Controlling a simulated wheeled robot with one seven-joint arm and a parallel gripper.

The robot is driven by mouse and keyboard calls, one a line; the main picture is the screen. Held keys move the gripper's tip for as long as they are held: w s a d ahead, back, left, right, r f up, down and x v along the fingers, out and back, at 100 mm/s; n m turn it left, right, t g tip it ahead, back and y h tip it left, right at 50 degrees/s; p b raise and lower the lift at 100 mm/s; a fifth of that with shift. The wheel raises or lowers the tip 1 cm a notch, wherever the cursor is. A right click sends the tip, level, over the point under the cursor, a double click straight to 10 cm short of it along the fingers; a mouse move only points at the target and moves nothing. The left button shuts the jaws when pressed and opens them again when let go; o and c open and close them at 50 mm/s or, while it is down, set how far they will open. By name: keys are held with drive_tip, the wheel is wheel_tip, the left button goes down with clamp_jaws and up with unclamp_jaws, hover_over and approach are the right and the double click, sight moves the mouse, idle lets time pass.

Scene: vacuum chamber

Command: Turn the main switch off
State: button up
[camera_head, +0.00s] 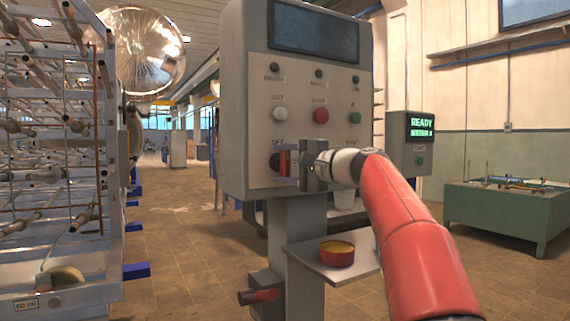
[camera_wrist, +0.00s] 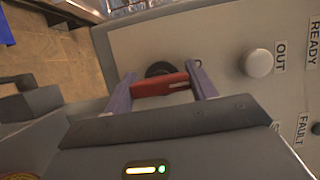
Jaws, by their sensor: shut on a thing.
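The main switch is a red handle (camera_wrist: 160,86) on a round black base (camera_wrist: 158,69), low on the left of the grey control cabinet's front panel (camera_head: 338,95). In the head view the red handle (camera_head: 284,163) is partly covered by my gripper (camera_head: 288,168). In the wrist view my gripper (camera_wrist: 160,88) has one finger on each side of the handle and is shut on it. The handle lies nearly crosswise between the two fingers in that view.
A white button (camera_head: 280,114) and a red button (camera_head: 321,115) sit above the switch. A shelf (camera_head: 325,262) with a yellow-topped red round thing (camera_head: 337,253) juts out below. A metal rack (camera_head: 60,160) stands left; a green bench (camera_head: 508,212) stands right. Floor between rack and cabinet is clear.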

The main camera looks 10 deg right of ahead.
drive_tip(key=shift+f, duration=0.1)
drive_tip(key=o, duration=1)
drive_tip(key=b+v, duration=0.1)
drive_tip(key=v, duration=0.6)
drive_tip(key=shift+s+d+b, duration=0.25)
drive_tip(key=shift+s+b, duration=0.05)
